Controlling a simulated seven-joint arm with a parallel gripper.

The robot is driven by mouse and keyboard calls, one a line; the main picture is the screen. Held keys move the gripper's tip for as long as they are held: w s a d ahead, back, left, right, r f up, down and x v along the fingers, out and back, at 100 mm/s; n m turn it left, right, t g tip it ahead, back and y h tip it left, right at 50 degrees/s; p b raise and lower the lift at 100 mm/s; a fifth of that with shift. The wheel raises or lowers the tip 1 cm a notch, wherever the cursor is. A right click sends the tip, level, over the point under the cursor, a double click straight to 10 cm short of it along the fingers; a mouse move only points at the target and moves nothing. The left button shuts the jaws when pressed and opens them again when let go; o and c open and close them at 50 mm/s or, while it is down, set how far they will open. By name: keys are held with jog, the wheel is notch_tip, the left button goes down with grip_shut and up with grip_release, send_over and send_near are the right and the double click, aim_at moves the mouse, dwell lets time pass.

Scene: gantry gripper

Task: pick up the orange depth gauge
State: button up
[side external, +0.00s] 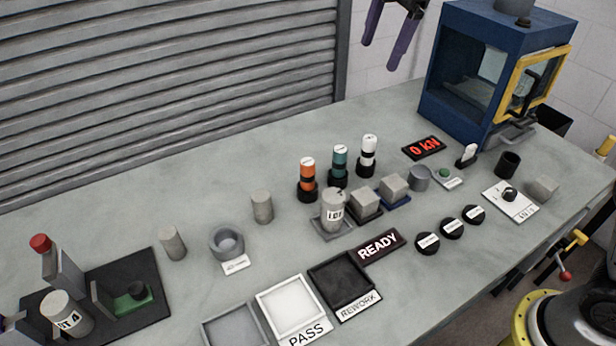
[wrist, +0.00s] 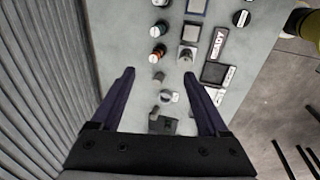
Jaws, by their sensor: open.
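The orange depth gauge (side external: 307,170) stands upright in a dark round base on the grey bench, leftmost of a row of three. A teal gauge (side external: 340,158) and a white gauge (side external: 369,148) stand to its right in similar bases. In the wrist view the orange gauge (wrist: 158,50) is small and seen from above, a little beyond the fingertips. My gripper (side external: 382,56) has dark purple fingers and hangs at the top of the side view, high above the bench and far from the gauge. In the wrist view my gripper (wrist: 159,73) is open, with nothing between its fingers.
A labelled grey cylinder (side external: 333,210) and small blocks stand just right of the orange gauge. A grey cylinder (side external: 262,207) stands to its left. Trays lie in front. A blue press cabinet (side external: 455,75) stands at the back right. A ribbed shutter (side external: 160,90) runs behind the bench.

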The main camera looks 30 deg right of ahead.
jog(key=w+a+f+n+g, duration=0.2)
jog(key=w+a+f, duration=0.55)
jog(key=f, duration=0.45)
send_over(308, 162)
notch_tip(308, 162, down, 7)
jog(key=shift+g, duration=0.4)
notch_tip(308, 162, down, 7)
jog(key=shift+s+d+r, duration=0.1)
jog(key=shift+r, duration=0.05)
jog(key=shift+f, duration=3.1)
jog(key=shift+r, duration=0.1)
grip_shut()
